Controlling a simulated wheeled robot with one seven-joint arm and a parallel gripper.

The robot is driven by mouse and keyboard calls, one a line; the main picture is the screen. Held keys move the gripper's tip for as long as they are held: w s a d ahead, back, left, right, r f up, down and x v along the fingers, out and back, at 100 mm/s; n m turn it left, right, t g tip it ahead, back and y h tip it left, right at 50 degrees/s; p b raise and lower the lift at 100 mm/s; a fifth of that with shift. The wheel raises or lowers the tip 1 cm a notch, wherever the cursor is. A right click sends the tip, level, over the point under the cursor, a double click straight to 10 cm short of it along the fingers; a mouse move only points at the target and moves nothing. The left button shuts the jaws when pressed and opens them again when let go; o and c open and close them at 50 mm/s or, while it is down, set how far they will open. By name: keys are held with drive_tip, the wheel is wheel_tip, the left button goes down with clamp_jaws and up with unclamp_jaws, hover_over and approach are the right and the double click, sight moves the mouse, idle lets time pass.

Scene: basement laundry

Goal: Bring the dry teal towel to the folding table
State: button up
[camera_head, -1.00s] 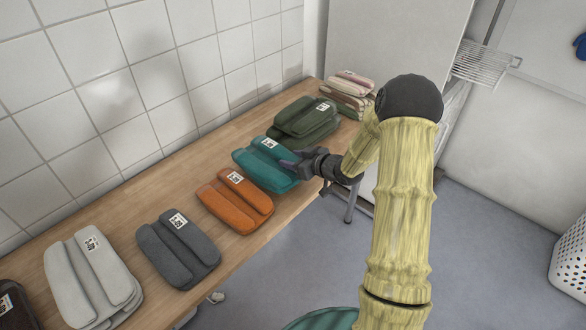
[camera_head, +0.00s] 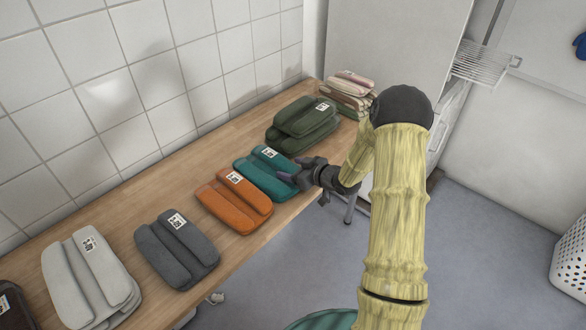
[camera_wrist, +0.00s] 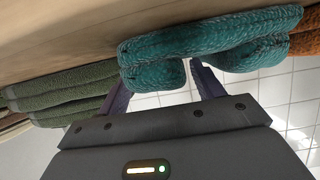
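The teal towel (camera_head: 262,176) is folded, with a white label on top, and lies near the front edge of the wooden counter between an orange and a dark green towel. My gripper (camera_head: 296,172) is at its right front end. In the wrist view the towel (camera_wrist: 235,40) fills the upper middle. The fingertips are partly hidden behind the fold. The folding table cannot be made out for certain.
On the wooden counter (camera_head: 120,212) are an orange towel (camera_head: 236,202), grey towel (camera_head: 178,250), light grey towels (camera_head: 88,278), dark green towels (camera_head: 303,125) and striped towels (camera_head: 348,95). A white perforated basket (camera_head: 570,262) stands at right.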

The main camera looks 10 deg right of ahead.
drive_tip(key=shift+r, duration=0.15)
drive_tip(key=shift+s+d+r, duration=0.1)
drive_tip(key=shift+s+d, duration=0.05)
drive_tip(key=p+v, duration=0.1)
drive_tip(key=v, duration=1)
drive_tip(key=shift+s, duration=0.25)
drive_tip(key=shift+d+r, duration=0.1)
drive_tip(key=shift+r, duration=0.05)
